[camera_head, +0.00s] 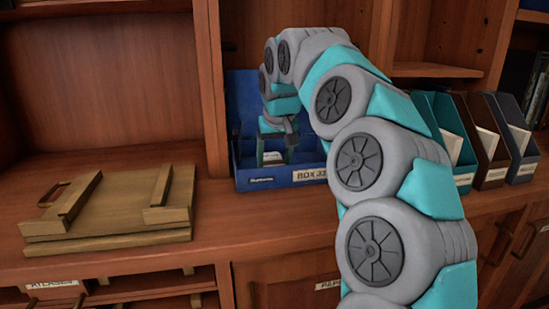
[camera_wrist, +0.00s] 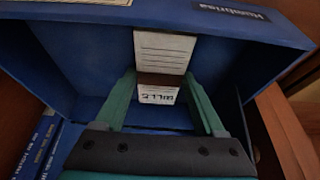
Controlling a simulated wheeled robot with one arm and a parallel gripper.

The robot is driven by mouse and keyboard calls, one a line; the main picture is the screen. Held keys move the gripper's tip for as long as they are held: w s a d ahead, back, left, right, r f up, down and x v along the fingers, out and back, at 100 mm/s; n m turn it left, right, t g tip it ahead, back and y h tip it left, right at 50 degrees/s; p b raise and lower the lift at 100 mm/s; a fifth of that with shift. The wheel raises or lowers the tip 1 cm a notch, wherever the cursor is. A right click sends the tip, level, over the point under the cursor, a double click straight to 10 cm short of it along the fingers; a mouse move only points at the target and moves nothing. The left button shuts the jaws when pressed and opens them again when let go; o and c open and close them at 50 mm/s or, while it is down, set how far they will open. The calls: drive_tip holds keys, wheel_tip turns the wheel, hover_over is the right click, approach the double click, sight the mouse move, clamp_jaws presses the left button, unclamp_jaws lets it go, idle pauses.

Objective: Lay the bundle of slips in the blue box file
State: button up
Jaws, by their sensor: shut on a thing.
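The blue box file (camera_head: 262,182) stands open on the counter, with a pale label on its front. It also surrounds my gripper in the wrist view (camera_wrist: 80,45). My gripper (camera_head: 274,148) points down inside it. In the wrist view, my gripper's teal fingers (camera_wrist: 160,84) are shut on the bundle of slips (camera_wrist: 163,52), white lined paper with a dark band and a small lettered label. Only a pale bit of the bundle shows in the head view (camera_head: 272,157). I cannot tell whether the bundle touches the box floor.
Teal (camera_head: 451,130), brown (camera_head: 481,138) and navy (camera_head: 515,135) upright files stand to the right. A wooden board with two battens (camera_head: 110,215) lies to the left. A shelf upright (camera_head: 212,90) rises just left of the box. Drawers are below the counter.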

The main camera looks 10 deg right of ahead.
drive_tip(key=o, duration=1.4)
drive_tip(key=shift+c, duration=0.2)
drive_tip(key=v, duration=1.2)
